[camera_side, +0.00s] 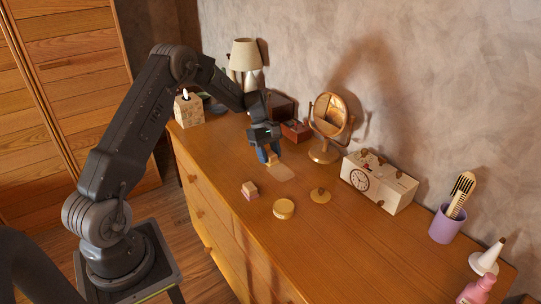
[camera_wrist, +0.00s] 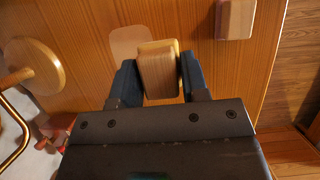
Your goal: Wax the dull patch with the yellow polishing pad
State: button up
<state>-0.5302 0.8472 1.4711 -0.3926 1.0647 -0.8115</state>
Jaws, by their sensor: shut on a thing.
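My gripper (camera_side: 267,152) is shut on a wooden-backed block with a yellowish edge, the yellow polishing pad (camera_wrist: 158,72). The pad sits between the two blue fingers (camera_wrist: 157,78) in the wrist view; its underside is hidden. The dull patch (camera_side: 281,172) is a pale square on the brown dresser top. In the side view the pad is at the patch's far left edge. In the wrist view the patch (camera_wrist: 124,42) shows just beyond the pad, partly covered by it. I cannot tell whether the pad touches the wood.
A pink block with a tan top (camera_side: 250,191), a round tin (camera_side: 284,208) and a brass knobbed disc (camera_side: 320,195) lie nearer the front.

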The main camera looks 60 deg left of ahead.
aim_at(270, 179)
jog(key=shift+f, duration=2.75)
jog(key=shift+w+f, duration=0.35)
jog(key=shift+f, duration=0.3)
jog(key=shift+w, duration=4.95)
jog(key=shift+s, duration=5.45)
jog(key=shift+w+a+f, duration=0.1)
jog(key=shift+a, duration=0.4)
jog(key=shift+w, duration=5.4)
jog(key=shift+s, duration=5.3)
jog(key=shift+s+r, duration=0.1)
jog(key=shift+r, duration=4)
